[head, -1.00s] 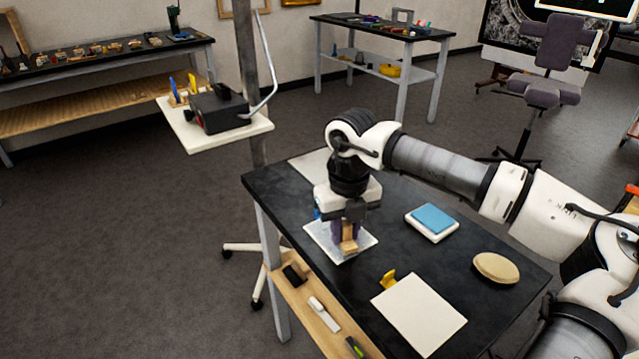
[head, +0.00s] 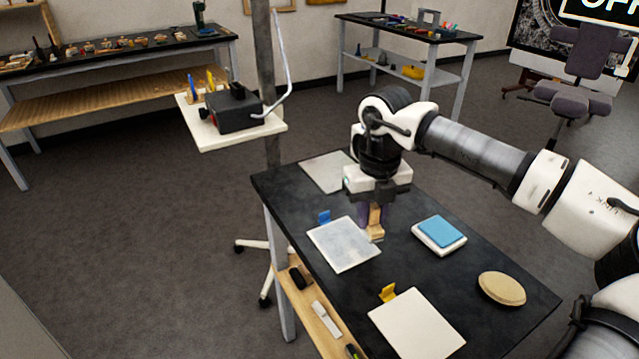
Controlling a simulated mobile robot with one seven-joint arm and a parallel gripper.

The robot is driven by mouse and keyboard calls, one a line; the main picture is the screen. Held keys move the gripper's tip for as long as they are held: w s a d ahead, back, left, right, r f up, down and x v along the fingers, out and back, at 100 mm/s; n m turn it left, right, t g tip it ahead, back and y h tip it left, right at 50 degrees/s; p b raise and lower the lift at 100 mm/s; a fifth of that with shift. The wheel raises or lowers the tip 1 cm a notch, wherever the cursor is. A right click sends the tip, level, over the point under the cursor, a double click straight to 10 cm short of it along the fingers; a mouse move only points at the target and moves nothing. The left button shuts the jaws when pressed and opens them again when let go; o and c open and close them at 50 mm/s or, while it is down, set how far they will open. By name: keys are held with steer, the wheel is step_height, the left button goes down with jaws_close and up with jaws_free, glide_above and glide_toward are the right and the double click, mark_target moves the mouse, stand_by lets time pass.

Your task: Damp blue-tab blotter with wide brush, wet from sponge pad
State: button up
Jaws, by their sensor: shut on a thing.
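The blue-tab blotter (head: 342,246) lies flat near the left edge of the black table, its blue tab (head: 324,217) at the back. Its surface looks mottled pale blue-grey, darker than the cream yellow-tab blotter (head: 417,328) in front. My gripper (head: 375,211) points down, shut on the wide brush (head: 376,232), a wooden one. The brush is at the blotter's right edge; I cannot tell whether it touches the blotter or the table. The blue sponge pad (head: 439,231) sits on a white tray (head: 442,248) to the right of the brush.
A tan oval object (head: 502,288) lies at the table's right. Another pale sheet (head: 322,172) lies at the back, partly behind my gripper. A lower wooden shelf (head: 303,303) holds small tools. A white stand tray (head: 205,135) carries a black device.

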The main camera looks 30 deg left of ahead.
mark_target(374, 205)
steer(key=shift+r+p, duration=0.95)
steer(key=shift+r, duration=1.1)
